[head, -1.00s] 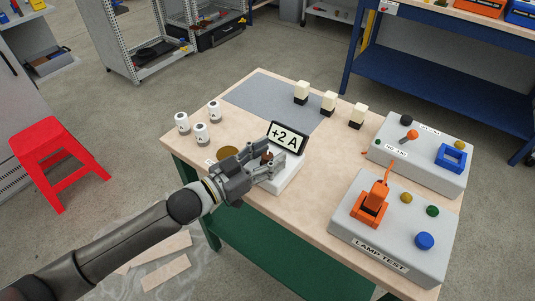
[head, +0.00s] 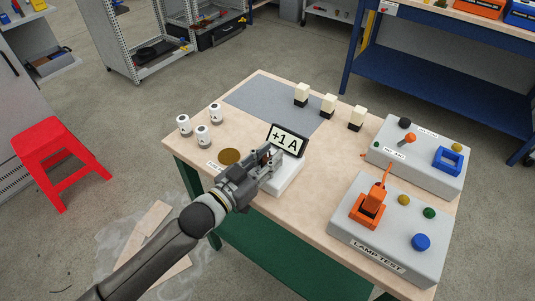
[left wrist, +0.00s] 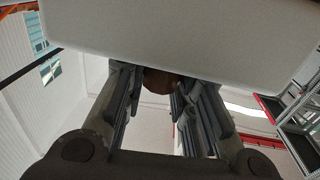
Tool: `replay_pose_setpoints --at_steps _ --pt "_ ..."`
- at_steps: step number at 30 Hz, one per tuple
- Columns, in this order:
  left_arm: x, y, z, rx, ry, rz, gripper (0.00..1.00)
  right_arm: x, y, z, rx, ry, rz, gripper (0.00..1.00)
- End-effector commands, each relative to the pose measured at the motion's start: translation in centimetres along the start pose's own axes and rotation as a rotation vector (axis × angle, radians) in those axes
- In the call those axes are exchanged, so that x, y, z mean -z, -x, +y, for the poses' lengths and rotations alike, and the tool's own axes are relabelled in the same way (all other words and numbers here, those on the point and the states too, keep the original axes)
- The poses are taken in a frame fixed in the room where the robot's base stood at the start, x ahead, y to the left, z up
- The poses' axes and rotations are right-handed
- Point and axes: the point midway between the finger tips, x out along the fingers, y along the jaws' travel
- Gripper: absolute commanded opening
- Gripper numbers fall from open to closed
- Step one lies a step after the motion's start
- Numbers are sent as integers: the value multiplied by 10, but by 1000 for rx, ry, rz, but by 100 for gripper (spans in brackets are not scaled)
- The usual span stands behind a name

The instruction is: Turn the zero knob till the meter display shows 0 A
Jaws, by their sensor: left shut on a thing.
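The meter display (head: 286,140) reads +1 A and stands tilted back on a white base (head: 287,180) on the table. My left gripper (head: 268,158) is at the front of the meter, its fingers shut around the brown zero knob. In the left wrist view the knob (left wrist: 159,80) shows between the two fingers (left wrist: 156,95), partly hidden by the meter's white base (left wrist: 190,40). Most of the knob is hidden by the fingers in the head view. My right gripper is not in view.
A brass disc (head: 229,156) lies left of the meter. Several white cylinders, such as one (head: 203,137), stand at the table's left. Cream blocks (head: 328,104) stand at the back. A lamp test box (head: 385,240) and another grey box (head: 420,160) stand right.

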Motion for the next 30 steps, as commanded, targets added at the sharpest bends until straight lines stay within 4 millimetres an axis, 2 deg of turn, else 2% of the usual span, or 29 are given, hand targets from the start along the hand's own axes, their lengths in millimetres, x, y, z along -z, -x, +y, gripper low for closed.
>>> replay_pose_setpoints --at_steps 1,10,23,24,29,30 --pt "5 -1 3 24 11 6 1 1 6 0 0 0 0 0" --pt "5 -1 1 151 6 7 1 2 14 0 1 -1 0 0" --pt "3 0 -1 177 0 4 1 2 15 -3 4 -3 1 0" --pt "3 0 -1 177 0 4 26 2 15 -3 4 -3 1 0" --pt "2 0 -1 177 0 2 46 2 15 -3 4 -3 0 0" --pt "2 0 -1 177 0 1 47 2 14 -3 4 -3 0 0"
